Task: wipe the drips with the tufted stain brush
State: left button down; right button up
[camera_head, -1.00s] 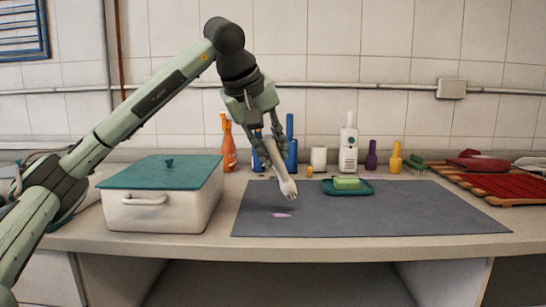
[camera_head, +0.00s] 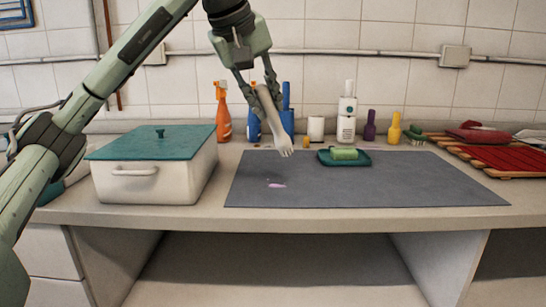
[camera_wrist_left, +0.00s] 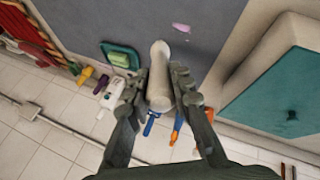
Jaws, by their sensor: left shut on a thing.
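My left gripper (camera_head: 258,92) is shut on the white handle of the stain brush (camera_head: 270,116), above the grey mat (camera_head: 400,186). The brush hangs tilted, its pale tufted end (camera_head: 285,148) down and to the right, apart from the mat. In the left wrist view the brush (camera_wrist_left: 158,85) stands between both fingers of the gripper (camera_wrist_left: 162,95). A small pinkish drip (camera_head: 277,185) lies on the mat, below and a little left of the brush end; it also shows in the left wrist view (camera_wrist_left: 181,27). My right gripper is not in view.
A white box with a teal lid (camera_head: 152,143) stands left of the mat. A green dish (camera_head: 344,158) with a sponge sits on the mat's back part. Bottles, including an orange spray bottle (camera_head: 223,115), line the wall.

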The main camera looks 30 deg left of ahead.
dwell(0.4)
pick_arm(q)
jog(key=shift+w+a+f, duration=0.2)
jog(key=shift+w+a, duration=0.1)
jog(key=shift+w, duration=0.25)
jog(key=shift+w+a+f, duration=0.2)
jog(key=shift+w+a, duration=0.1)
jog(key=shift+w, duration=0.2)
